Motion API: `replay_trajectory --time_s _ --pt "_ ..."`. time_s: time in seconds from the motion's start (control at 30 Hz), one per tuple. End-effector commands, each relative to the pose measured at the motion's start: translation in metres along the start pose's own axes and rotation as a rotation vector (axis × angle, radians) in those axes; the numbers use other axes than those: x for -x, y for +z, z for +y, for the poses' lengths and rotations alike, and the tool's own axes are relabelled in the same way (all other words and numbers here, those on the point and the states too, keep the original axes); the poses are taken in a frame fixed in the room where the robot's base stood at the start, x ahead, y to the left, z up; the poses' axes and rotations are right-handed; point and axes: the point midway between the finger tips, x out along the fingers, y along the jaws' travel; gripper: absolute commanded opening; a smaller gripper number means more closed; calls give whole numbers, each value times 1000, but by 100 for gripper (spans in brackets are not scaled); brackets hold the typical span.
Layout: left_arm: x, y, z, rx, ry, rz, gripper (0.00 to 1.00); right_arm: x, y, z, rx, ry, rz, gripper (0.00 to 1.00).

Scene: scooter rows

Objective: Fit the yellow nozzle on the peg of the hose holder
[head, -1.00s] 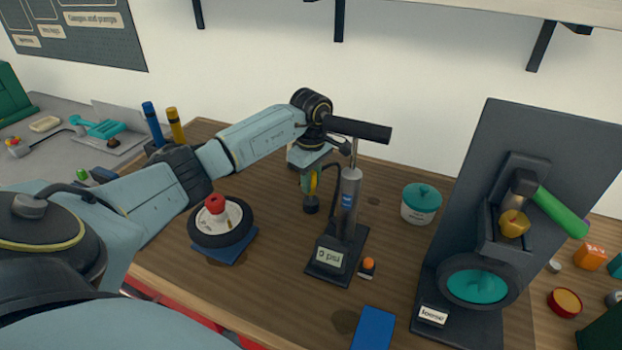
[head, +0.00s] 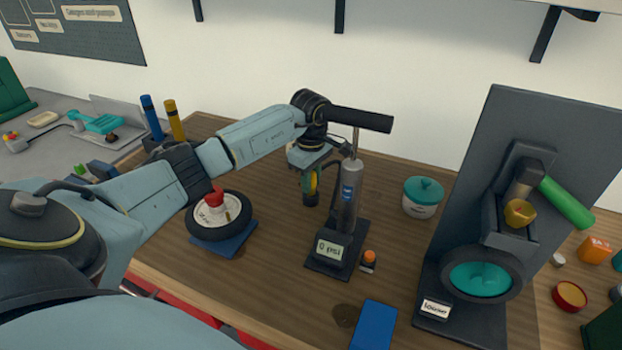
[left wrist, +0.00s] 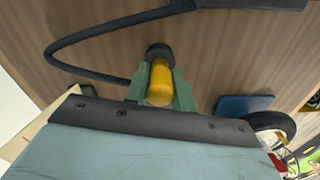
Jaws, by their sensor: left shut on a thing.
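My left gripper (head: 309,178) is shut on the yellow nozzle (left wrist: 160,82), just left of the pump. In the head view only part of the nozzle (head: 313,184) shows beside the fingers. A dark round piece (left wrist: 160,51) lies at the nozzle's far end; it also shows under the gripper in the head view (head: 311,198). It looks like the hose holder, but its peg is hidden, and I cannot tell whether the nozzle touches it or sits on it. The black hose (left wrist: 62,66) loops out to the left in the wrist view. My right gripper is not in view.
The grey pump (head: 348,200), with a "0 psi" display, stands close right of the gripper. A wheel (head: 236,210) on a blue pad is at the left. A teal-lidded jar (head: 423,195) and a dark upright stand (head: 560,130) are at the right. The middle front is partly clear.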

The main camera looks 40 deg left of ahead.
Motion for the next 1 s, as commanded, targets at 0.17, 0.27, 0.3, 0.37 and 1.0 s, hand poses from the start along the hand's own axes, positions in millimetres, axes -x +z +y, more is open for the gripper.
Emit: replay_trajectory --time_s 0.17,0.27,0.3,0.37,1.0 --pt "0 0 0 0 1 0 1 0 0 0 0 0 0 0" --pt "0 0 0 0 1 0 33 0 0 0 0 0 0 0" --pt "0 0 0 0 1 0 39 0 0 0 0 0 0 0" --pt "0 0 0 0 0 0 47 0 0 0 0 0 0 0" --pt "53 -1 1 -1 5 2 50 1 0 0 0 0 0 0"
